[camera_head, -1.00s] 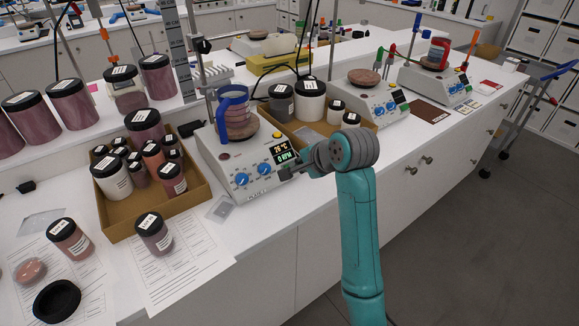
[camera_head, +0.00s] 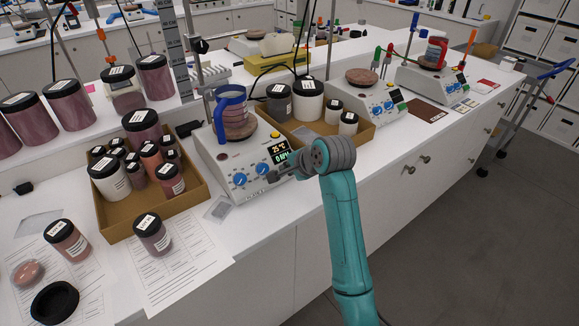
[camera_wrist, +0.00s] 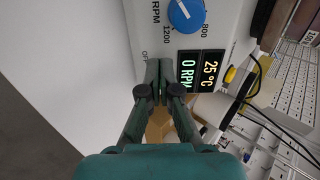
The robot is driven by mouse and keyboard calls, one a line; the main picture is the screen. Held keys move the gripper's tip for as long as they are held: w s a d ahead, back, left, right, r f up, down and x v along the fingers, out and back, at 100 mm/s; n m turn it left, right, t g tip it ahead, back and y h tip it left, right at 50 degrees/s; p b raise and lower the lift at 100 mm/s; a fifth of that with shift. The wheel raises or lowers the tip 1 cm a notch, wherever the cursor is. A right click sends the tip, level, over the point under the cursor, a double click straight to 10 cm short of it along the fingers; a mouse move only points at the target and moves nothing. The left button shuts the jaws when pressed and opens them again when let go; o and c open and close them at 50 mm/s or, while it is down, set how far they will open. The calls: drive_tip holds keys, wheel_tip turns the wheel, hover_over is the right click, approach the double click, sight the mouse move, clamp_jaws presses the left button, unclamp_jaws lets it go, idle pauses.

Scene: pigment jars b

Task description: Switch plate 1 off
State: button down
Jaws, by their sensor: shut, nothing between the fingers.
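The nearest hotplate (camera_head: 235,178) is white with two blue knobs and a lit display (camera_head: 280,155) reading 25 °C and 0 RPM. Its plate number is too small to read. A blue-handled beaker (camera_head: 231,108) stands on its top. My gripper (camera_head: 274,175) is shut and empty at the right part of its front panel, just below the display. In the wrist view the fingertips (camera_wrist: 160,66) lie between the OFF mark and the display (camera_wrist: 195,75), below a blue knob (camera_wrist: 185,14). They hide the panel behind them; I cannot tell whether they touch it.
A cardboard box of jars (camera_head: 112,225) stands left of the hotplate, and another box (camera_head: 352,143) stands close on its right. Two more hotplates, one in the middle (camera_head: 365,98) and one farther (camera_head: 432,80), stand along the bench. The floor in front is clear.

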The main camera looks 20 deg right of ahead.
drive_tip(key=shift+w+a+f, duration=0.15)
drive_tip(key=shift+w+f, duration=0.2)
idle(0.3)
drive_tip(key=v, duration=1.5)
drive_tip(key=shift+s+r, duration=0.25)
drive_tip(key=shift+r, duration=0.05)
